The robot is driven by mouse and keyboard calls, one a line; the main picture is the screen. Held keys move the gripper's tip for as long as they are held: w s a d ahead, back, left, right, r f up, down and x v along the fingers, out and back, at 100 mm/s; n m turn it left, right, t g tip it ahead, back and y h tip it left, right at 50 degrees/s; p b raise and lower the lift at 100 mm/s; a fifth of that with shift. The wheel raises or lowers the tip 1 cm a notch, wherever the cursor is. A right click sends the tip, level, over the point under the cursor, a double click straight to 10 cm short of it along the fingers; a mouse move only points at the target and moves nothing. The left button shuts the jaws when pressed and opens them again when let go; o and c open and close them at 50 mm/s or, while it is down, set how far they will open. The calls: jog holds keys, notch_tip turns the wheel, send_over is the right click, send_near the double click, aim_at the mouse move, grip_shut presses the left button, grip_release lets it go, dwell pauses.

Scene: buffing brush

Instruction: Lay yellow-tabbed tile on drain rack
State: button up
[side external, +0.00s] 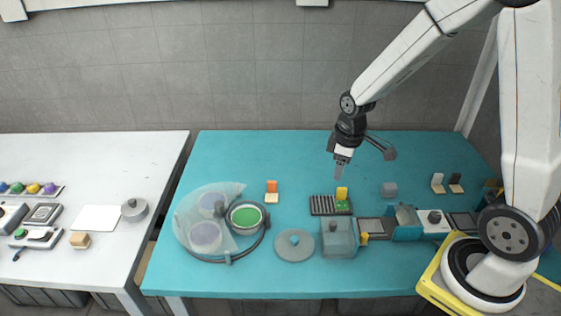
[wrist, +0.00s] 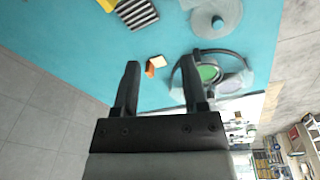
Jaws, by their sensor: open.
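The yellow-tabbed tile (side external: 341,193) stands its yellow tab up at the right end of the dark ribbed drain rack (side external: 323,206). A green patch shows at the foot of the tab. In the wrist view, the yellow tab (wrist: 107,5) is cut by the top edge, at the end of the striped rack (wrist: 138,13). It appears to rest on the rack; exact seating is too small to tell. My gripper (side external: 340,169) is above the rack, apart from the tile. In the wrist view, my gripper (wrist: 161,66) is open, with nothing held between its fingers.
An orange-tabbed tile (side external: 272,189) stands left of the rack. A green-topped bowl (side external: 246,216), a grey disc (side external: 295,246) and a clear box (side external: 338,239) are in front. White (side external: 438,182) and black (side external: 456,183) tabbed tiles stand at right. The back of the teal table is clear.

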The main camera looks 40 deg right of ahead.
jog(key=s+a+r+m+t, duration=0.1)
jog(key=s+a+m, duration=0.3)
jog(key=s+a, duration=0.3)
jog(key=shift+a+m, duration=0.25)
jog(key=shift+m, duration=0.05)
dwell(0.8)
